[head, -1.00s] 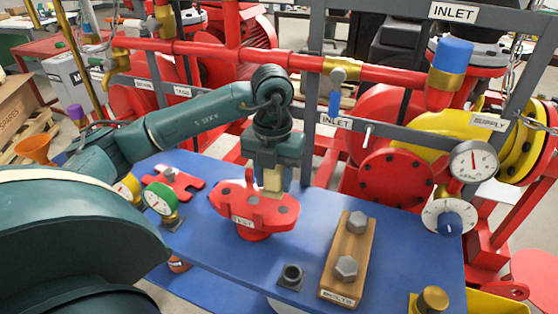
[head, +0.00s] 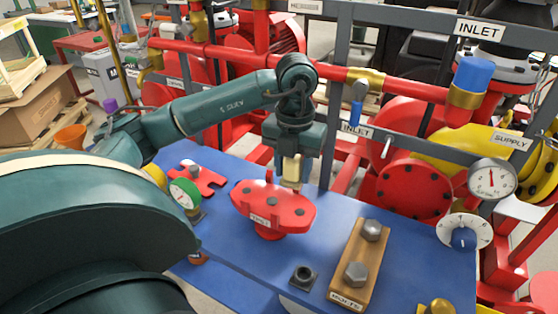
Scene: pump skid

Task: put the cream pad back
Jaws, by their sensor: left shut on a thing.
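The cream pad (head: 292,171) is a small pale block. My left gripper (head: 290,160) points down and is shut on it, holding it at the back edge of the red flanged piece (head: 272,208). That piece stands on the blue table and has a small white label on its front. The pad's lower end overlaps the piece's far edge in the picture. I cannot tell whether they touch. The gripper's fingers are partly hidden by the pad and the wrist. My right gripper is out of view.
On the blue table (head: 230,250) stand a wooden bolt block (head: 352,284), a dark square socket (head: 303,277), a green-rimmed gauge (head: 184,194) and a red notched plate (head: 190,178). Grey rails and a red pipe (head: 410,88) run close behind my gripper.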

